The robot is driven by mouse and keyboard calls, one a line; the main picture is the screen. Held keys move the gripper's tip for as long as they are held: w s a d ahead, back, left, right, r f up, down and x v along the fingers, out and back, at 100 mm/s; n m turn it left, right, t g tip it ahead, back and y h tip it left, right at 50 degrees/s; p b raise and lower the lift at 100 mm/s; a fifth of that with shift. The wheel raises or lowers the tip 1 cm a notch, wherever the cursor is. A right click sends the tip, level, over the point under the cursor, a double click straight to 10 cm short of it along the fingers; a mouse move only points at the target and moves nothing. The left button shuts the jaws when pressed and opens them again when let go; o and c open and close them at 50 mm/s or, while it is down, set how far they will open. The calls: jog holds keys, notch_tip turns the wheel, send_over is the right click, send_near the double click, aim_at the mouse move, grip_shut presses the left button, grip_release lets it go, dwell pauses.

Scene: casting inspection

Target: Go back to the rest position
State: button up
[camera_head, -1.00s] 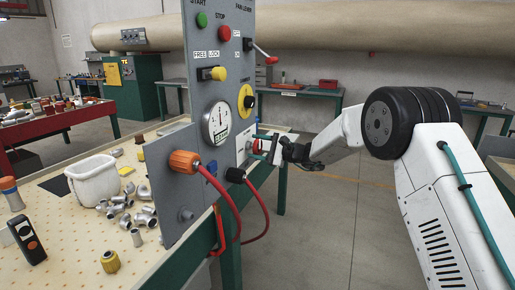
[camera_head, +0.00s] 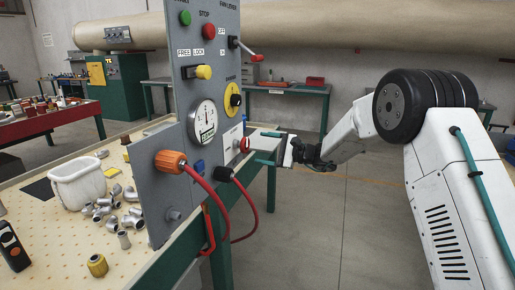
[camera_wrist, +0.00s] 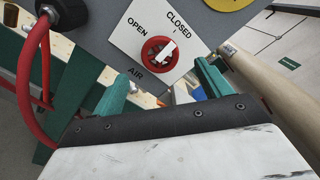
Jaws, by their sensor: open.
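My gripper (camera_head: 264,147) is at the right of the grey control panel (camera_head: 214,75), its teal fingers pointing at the panel. In the wrist view its two teal fingers (camera_wrist: 160,88) are spread apart with nothing between them. Ahead of them is a red round air valve knob (camera_wrist: 158,54) with a white handle, on a white plate (camera_wrist: 125,38) marked OPEN, CLOSED and AIR. The fingers are apart from the knob. The knob also shows in the head view (camera_head: 243,145), just left of the fingers.
An orange connector (camera_head: 170,161) and red hoses (camera_head: 221,215) stick out from the panel's lower part. A white bucket (camera_head: 78,190) and several metal fittings (camera_head: 105,209) stand on the perforated bench (camera_head: 40,220). Open floor (camera_head: 330,225) lies right of the bench, below my arm.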

jog(key=shift+d, duration=0.1)
jog(key=s+d+f+n+g+h, duration=0.1)
jog(key=s+f+n+g+h, duration=0.15)
jog(key=s, duration=0.55)
jog(key=s+d+f+n+g+h, duration=0.15)
jog(key=s+g, duration=0.25)
jog(key=s, duration=0.4)
jog(key=s+d+r+n+h, duration=0.2)
jog(key=s+d+h, duration=0.2)
jog(key=s, duration=0.9)
jog(key=s+d+r+n+t+h, duration=0.1)
jog(key=s+d+r+n+h, duration=0.1)
jog(key=s+d, duration=0.8)
jog(key=s+d+r+n+h, duration=0.3)
jog(key=s+d+h, duration=0.4)
jog(key=s, duration=0.9)
jog(key=shift+s+d+r+t, duration=0.25)
jog(key=shift+d+r+t, duration=0.15)
jog(key=shift+r, duration=0.3)
